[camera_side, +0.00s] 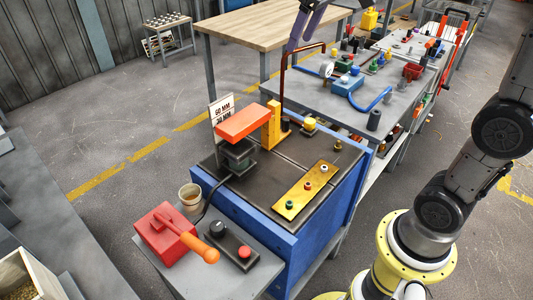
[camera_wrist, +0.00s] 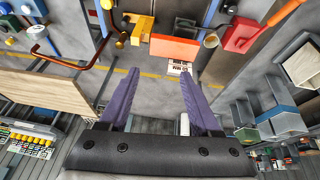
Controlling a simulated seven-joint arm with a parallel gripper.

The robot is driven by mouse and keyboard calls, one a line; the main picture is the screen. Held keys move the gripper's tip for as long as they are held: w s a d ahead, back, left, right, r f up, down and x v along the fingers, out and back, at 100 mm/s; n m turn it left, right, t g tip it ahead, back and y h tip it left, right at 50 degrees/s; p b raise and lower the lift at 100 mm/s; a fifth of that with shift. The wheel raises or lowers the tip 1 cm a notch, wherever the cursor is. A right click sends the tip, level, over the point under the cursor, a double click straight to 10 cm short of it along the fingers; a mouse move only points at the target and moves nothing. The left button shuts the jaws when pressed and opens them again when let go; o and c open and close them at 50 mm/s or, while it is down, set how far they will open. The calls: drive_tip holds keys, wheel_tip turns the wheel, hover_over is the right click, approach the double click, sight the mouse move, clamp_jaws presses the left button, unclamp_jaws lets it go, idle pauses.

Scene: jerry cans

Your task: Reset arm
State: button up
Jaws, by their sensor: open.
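My gripper (camera_side: 303,28) shows at the top edge of the side view, raised above the blue-sided workbench (camera_side: 318,222), with its purple fingers hanging down. In the wrist view my gripper (camera_wrist: 158,72) has its two purple fingers spread well apart, with nothing between them. The gripper is open, empty and touches nothing that I can see. My arm's dark links stand at the right of the side view, and the part joining them to the gripper is out of frame.
The workbench bears an orange block (camera_side: 244,122), a yellow post (camera_side: 271,126), a brass plate (camera_side: 306,190) and a thin upright rod (camera_side: 282,85). A red box (camera_side: 160,237) stands at front left. A wooden table (camera_side: 265,25) and a cluttered grey table (camera_side: 305,95) lie behind.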

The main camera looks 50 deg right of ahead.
drive_tip(key=s+a+f+t, duration=0.1)
drive_tip(key=s+a, duration=0.1)
drive_tip(key=s, duration=0.5)
drive_tip(key=s+a+f, duration=0.1)
drive_tip(key=s+a, duration=0.2)
drive_tip(key=s, duration=0.4)
drive_tip(key=s+f, duration=0.7)
drive_tip(key=f, duration=0.2)
drive_tip(key=shift+s+a+f+m+y, duration=0.25)
drive_tip(key=shift+m+y, duration=0.05)
